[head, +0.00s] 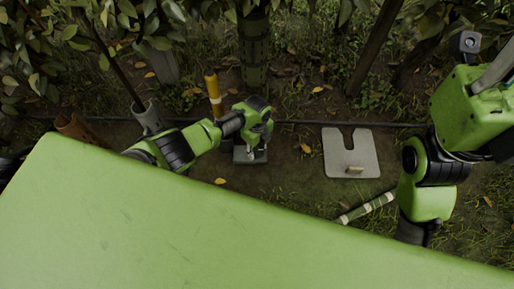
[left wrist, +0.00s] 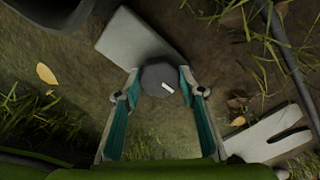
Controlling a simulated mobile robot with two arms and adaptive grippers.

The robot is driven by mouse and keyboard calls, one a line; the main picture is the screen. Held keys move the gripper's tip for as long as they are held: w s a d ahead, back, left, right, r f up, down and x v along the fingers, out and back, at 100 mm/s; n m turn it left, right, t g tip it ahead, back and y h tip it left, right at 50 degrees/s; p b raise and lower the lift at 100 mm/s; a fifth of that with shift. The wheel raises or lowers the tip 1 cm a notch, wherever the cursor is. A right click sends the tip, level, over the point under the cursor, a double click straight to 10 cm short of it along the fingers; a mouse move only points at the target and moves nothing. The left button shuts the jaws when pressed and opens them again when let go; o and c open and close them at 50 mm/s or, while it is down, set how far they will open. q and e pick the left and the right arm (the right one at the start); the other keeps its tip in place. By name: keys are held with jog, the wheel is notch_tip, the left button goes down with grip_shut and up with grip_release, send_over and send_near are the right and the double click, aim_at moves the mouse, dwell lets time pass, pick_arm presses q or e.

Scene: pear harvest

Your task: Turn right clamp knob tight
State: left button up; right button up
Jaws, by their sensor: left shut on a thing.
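The clamp knob (left wrist: 157,75) is a dark grey, faceted knob with a short white mark on its top, seen from above in the left wrist view. My left gripper (left wrist: 160,88) is shut on it, with the teal-padded fingertips on either side. In the head view my left gripper (head: 251,148) points down over a small grey base (head: 242,157) on the ground, and its body hides the knob there. A pale grey plate (left wrist: 134,38) lies just beyond the knob in the wrist view. My right arm bends up at the right edge; its fingertips do not show.
A slotted grey plate (head: 339,151) with a small tan block lies right of the base. A yellow-orange post (head: 214,96) stands just left of my gripper. A green-and-white striped stick (head: 367,208) lies on the soil. Trunks and foliage fill the back.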

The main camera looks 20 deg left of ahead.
aim_at(257, 150)
dwell(0.5)
pick_arm(q)
jog(key=o, duration=1.1)
notch_tip(257, 150, up, 12)
jog(key=shift+d, duration=0.1)
dwell(0.4)
